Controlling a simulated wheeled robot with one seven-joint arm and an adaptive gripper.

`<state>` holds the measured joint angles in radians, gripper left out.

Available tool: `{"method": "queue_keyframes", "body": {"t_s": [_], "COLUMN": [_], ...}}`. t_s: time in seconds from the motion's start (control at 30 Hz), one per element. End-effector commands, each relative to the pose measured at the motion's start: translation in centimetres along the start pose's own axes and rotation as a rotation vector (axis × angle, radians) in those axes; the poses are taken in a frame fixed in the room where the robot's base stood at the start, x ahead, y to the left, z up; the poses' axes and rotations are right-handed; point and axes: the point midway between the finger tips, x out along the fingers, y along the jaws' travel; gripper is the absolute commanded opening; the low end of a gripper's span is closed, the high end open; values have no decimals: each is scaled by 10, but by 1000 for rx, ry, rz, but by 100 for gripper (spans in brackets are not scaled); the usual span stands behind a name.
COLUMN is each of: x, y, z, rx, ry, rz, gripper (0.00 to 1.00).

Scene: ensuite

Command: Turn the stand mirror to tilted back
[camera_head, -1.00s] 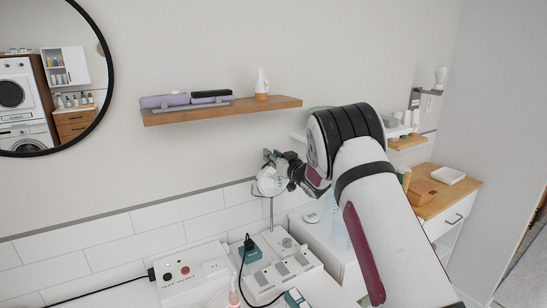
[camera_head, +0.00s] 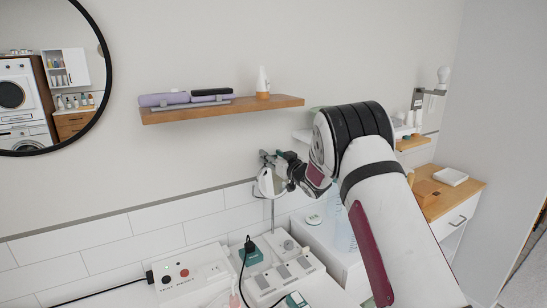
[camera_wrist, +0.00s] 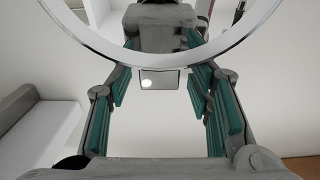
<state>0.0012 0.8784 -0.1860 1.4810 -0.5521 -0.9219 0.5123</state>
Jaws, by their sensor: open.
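The stand mirror (camera_head: 265,183) is a small round mirror with a pale rim on a thin upright post, at the middle of the head view. It is seen at a slant, and my gripper partly covers it. Its rim (camera_wrist: 150,58) curves across the top of the wrist view, with a grey shape in the glass. My gripper (camera_head: 273,164) is at the mirror's upper right side in the head view; I cannot tell if it touches. In the wrist view my gripper (camera_wrist: 160,92) shows its teal-padded fingers spread apart, with nothing held between them.
A wooden shelf (camera_head: 222,109) with a purple item and a white bottle is on the wall above. A power strip (camera_head: 283,270) and a white switch box (camera_head: 190,282) with a cable lie on the counter below. A wooden-topped cabinet (camera_head: 455,198) stands at right.

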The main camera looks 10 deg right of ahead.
Motion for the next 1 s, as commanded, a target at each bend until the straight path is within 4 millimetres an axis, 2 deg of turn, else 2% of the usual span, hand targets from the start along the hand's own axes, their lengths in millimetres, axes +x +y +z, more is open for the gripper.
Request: {"method": "queue_keyframes", "body": {"t_s": [0.13,0.27,0.7,0.83,1.0], "x": [-5,-20,-101,-114,-120], "y": [1,1,1,0,0], "z": [-1,-1,0,0,1], "rx": [1,0,1,0,0], "ry": [0,0,0,-1,-1], "rz": [1,2,1,1,0], "gripper": [47,47,47,47,47]}}
